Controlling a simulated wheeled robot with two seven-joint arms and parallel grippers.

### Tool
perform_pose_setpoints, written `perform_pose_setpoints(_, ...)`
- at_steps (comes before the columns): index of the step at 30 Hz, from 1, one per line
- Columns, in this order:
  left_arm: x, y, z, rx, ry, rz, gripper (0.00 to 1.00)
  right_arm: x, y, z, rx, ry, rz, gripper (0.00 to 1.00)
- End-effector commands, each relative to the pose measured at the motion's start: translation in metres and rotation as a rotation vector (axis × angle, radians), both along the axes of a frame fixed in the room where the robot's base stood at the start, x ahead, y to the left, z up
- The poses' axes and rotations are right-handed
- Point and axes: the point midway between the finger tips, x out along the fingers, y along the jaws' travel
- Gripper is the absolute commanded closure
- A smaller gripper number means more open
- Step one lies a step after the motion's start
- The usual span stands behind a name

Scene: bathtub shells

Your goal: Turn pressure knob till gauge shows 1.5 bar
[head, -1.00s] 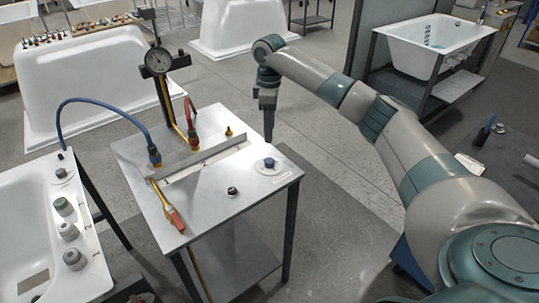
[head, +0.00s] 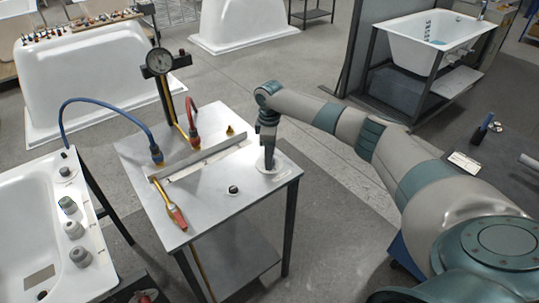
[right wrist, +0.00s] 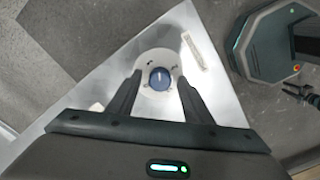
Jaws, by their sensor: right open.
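The blue pressure knob (right wrist: 160,78) sits on a round white plate near the table's right corner. My right gripper (head: 268,165) points down over this knob and hides it in the head view. In the right wrist view my right gripper (right wrist: 158,82) is open, with its fingers on either side of the knob; I cannot tell whether they touch it. My left gripper is not in view.
The metal table (head: 215,205) also carries a small black knob (head: 234,190), a raised metal bar, a red-handled yellow valve (head: 175,215), and blue (head: 100,104) and red hoses. A white tub shell (head: 30,235) with grey fittings stands at left.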

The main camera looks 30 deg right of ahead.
Motion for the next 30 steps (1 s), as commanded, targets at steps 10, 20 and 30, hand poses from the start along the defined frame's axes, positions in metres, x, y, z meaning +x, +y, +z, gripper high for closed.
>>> perform_pose_setpoints(10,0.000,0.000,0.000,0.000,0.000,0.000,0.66,0.000,0.000,0.000,0.000,0.000,0.000,0.95)
perform_pose_setpoints(20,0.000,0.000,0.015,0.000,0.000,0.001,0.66,0.000,0.002,0.004,0.003,0.002,-0.055,0.95)
perform_pose_setpoints(30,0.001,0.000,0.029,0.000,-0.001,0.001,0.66,0.001,0.001,0.001,0.003,0.000,-0.160,0.95)
